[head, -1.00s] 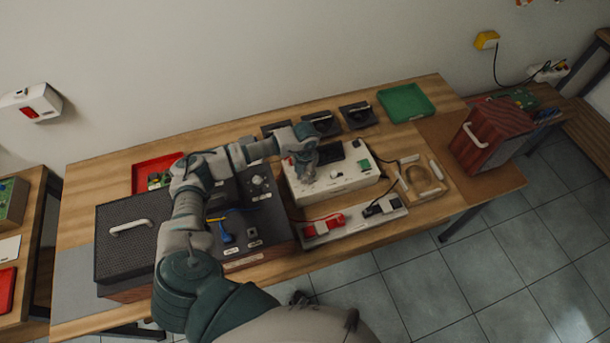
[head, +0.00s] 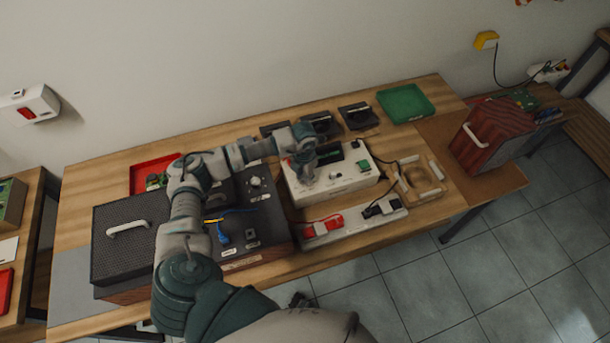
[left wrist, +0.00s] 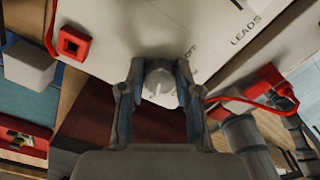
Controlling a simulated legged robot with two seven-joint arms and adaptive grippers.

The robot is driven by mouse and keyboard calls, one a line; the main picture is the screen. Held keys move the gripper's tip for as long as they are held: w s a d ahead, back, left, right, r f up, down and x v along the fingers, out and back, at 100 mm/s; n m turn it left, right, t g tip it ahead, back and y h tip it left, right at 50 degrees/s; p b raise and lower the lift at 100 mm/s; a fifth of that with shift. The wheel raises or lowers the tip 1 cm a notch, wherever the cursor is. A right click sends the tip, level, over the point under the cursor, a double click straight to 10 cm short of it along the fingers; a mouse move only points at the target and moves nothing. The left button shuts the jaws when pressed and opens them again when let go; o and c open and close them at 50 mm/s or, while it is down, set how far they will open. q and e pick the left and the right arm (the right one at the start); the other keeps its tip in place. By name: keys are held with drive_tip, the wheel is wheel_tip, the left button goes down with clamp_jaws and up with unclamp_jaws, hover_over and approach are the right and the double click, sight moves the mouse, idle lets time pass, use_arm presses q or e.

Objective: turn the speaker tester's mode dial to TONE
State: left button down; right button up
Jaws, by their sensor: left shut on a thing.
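The speaker tester (head: 350,183) is a white box on the bench, with a dark display and a green button (head: 363,163) on top. My left gripper (head: 307,178) reaches down onto the tester's left part. In the left wrist view, the gripper (left wrist: 158,88) is shut on the pale mode dial (left wrist: 158,76), one finger on each side. A light pointer mark shows on the dial. The panel text "LEADS" and part of another label are readable; the finger hides the rest, and I cannot read TONE. My right gripper is not in view.
A black speaker (head: 130,240) with a white handle stands at the left. A power strip (head: 352,226) with red and black plugs lies in front of the tester. A red tray (head: 153,172), a green tray (head: 406,103) and a wooden cabinet (head: 490,135) stand around it.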

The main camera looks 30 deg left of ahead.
sight(303, 178)
use_arm(q)
drive_tip(key=c, duration=0.9)
unclamp_jaws()
drive_tip(key=shift+s+a, duration=0.1)
drive_tip(key=shift+s, duration=0.05)
drive_tip(key=shift+o, duration=0.5)
drive_tip(key=shift+s+r, duration=0.1)
drive_tip(key=shift+r, duration=0.25)
wheel_tip(303, 178, up, 11)
drive_tip(key=shift+r, duration=0.15)
